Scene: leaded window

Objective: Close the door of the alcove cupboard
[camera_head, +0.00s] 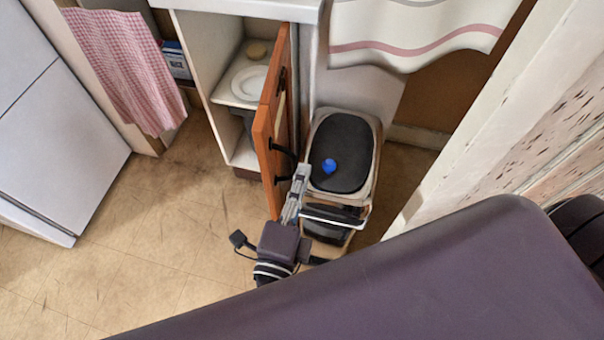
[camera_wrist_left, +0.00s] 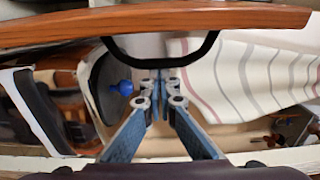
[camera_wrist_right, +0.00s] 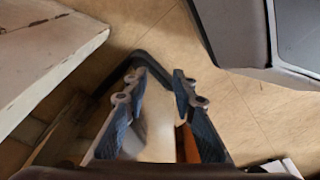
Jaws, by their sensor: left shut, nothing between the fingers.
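The alcove cupboard (camera_head: 190,50) is white, and its orange wooden door (camera_head: 264,135) stands wide open, swung out toward me. The door's edge also crosses the top of the left wrist view (camera_wrist_left: 150,22). A black handle (camera_wrist_left: 125,52) is on the door's right-hand face. My left gripper (camera_head: 302,170) is on that handle side, its fingers shut and empty. In the left wrist view its fingertips (camera_wrist_left: 160,82) are close to the handle's bar; I cannot tell if they touch. My right gripper (camera_wrist_right: 157,75) is open and empty, away from the door.
A bin with a black lid (camera_head: 341,150) and a blue item on it stands right of the door. Inside the cupboard are a shelf and a plate (camera_head: 250,82). A white appliance (camera_head: 50,120) stands at left. The floor (camera_head: 190,210) before the cupboard is clear.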

